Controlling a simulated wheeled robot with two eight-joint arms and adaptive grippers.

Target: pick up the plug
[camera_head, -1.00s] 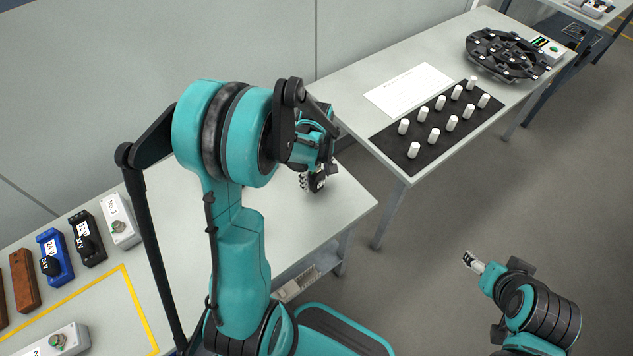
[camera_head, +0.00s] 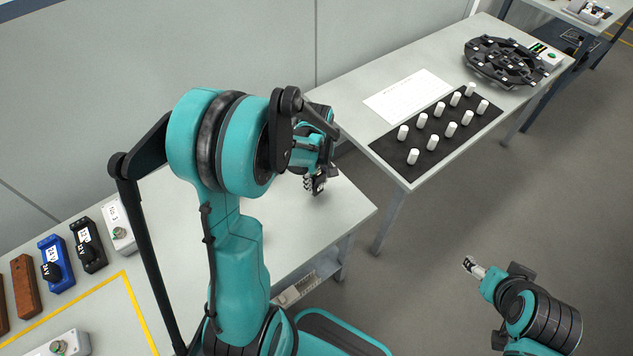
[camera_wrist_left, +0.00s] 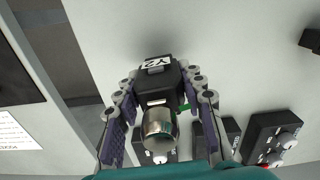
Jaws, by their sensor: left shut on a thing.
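The plug (camera_wrist_left: 158,80) is a black block with a white label and a round metal end, seen large in the left wrist view. My left gripper (camera_wrist_left: 160,88) is shut on it, with a finger on each side of the black body. In the head view my left gripper (camera_head: 318,184) is over the right end of the near table, and the plug there is too small and covered to make out well. My right gripper (camera_head: 471,265) is over the floor at lower right, away from the tables; its fingers are too small to judge.
The near table (camera_head: 340,215) is clear below the left gripper. Brown, blue (camera_head: 55,263) and black blocks and grey button boxes stand at its left, beside a yellow line. A second table holds paper (camera_head: 408,95), a black mat (camera_head: 395,155) with white pegs, and a round black fixture (camera_head: 503,62).

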